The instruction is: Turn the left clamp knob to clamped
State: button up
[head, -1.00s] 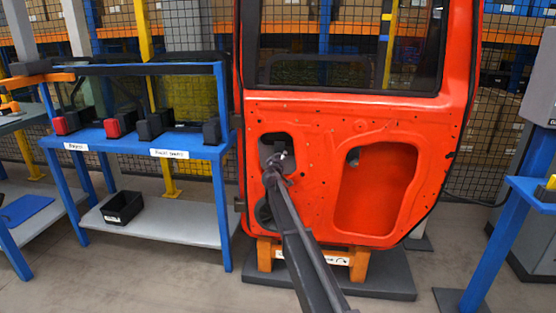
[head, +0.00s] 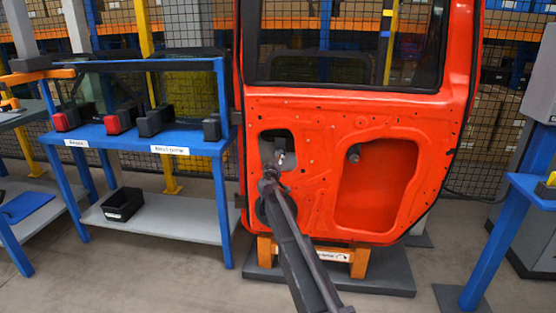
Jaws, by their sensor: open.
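An orange-red door panel (head: 315,110) stands upright on an orange and grey stand (head: 360,266). My arm reaches up to the door's lower left part. My gripper (head: 280,158) is small in the head view, in front of the upper left opening (head: 270,139) of the door. It is open, and I see nothing held in it. A small dark round knob-like part (head: 353,154) shows at the upper left of the large right opening. I cannot make out the left clamp knob; it may be hidden behind my gripper or wrist.
A blue bench (head: 120,137) with red and black blocks stands left of the door, with a black bin (head: 122,204) on its lower shelf. Another blue table (head: 530,190) stands at the right. Bare floor (head: 425,275) shows right of the stand.

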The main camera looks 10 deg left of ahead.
jog(key=shift+s, duration=2.1)
jog(key=s+d+f+m+g+h, duration=0.3)
jog(key=s+d+f+m+g, duration=0.15)
jog(key=s+d, duration=0.65)
jog(key=s+d+f+m+g+h, duration=0.35)
jog(key=s+d+f, duration=0.2)
jog(key=d, duration=1.05)
jog(key=s+d+f+g+y+p, duration=0.1)
jog(key=s+d+f+g+y, duration=0.15)
jog(key=s, duration=0.75)
jog(key=s+d+f+g+y+p, duration=0.15)
jog(key=s+g, duration=0.25)
jog(key=s, duration=0.5)
jog(key=s+d+f+g+y, duration=0.1)
jog(key=s+f+g+y, duration=0.2)
jog(key=s, duration=0.7)
notch_tip(320, 180, up, 38)
jog(key=p, duration=3.7)
jog(key=shift+w+a, duration=0.15)
jog(key=shift+w, duration=0.05)
jog(key=shift+g, duration=0.25)
